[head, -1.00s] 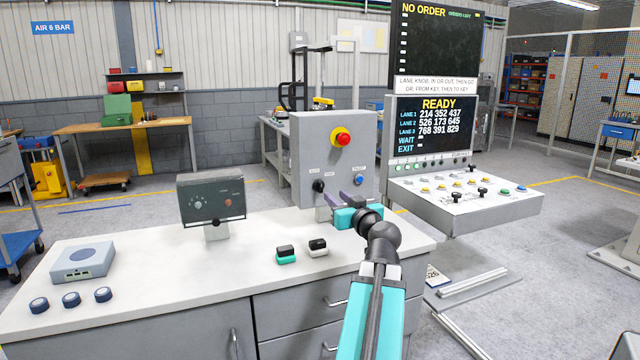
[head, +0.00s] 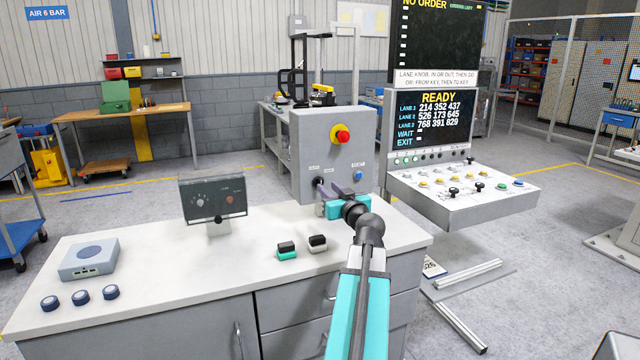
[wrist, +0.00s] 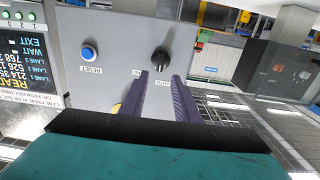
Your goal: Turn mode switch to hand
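The mode switch is a black knob (head: 318,182) low on the left of the grey control box's front (head: 304,146). In the wrist view, which is upside down, the knob (wrist: 160,60) sits just beyond my fingertips, lined up with the gap between them. Small AUTO and HAND labels (wrist: 137,79) lie beside it, partly hidden by the fingers. Which label the knob points to is unclear. My gripper (head: 336,189) is open, with two purple fingers apart and nothing between them; it also shows in the wrist view (wrist: 163,78).
A blue reset button (head: 358,175) is right of the knob, and a red emergency stop (head: 342,137) is above. A button console (head: 465,205) stands to the right.

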